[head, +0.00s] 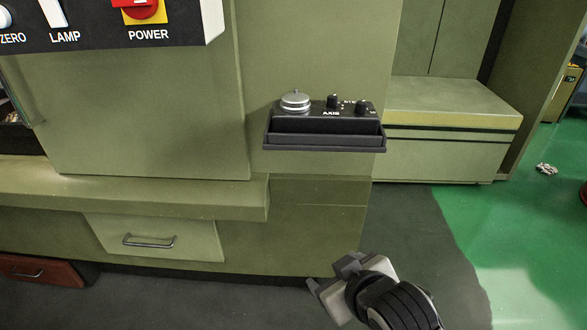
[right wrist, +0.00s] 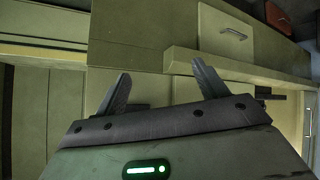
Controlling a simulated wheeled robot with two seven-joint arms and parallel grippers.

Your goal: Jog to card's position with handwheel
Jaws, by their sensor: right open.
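The silver handwheel (head: 295,101) sits on top of a black pendant box (head: 325,122) fixed to the green machine's side. Two dark knobs stand beside it, the axis knob (head: 333,101) and another (head: 362,107). No card can be made out. My right gripper (head: 332,273) is at the bottom of the head view, below and well apart from the box. Its two fingers (right wrist: 159,88) are spread and empty in the right wrist view. My left gripper is not in view.
A control panel (head: 110,42) with a red power switch (head: 140,8) is at top left. A green ledge (head: 120,187) juts out above a drawer (head: 155,238). A bench (head: 450,104) stands at back right. The green floor (head: 500,230) at right is mostly clear.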

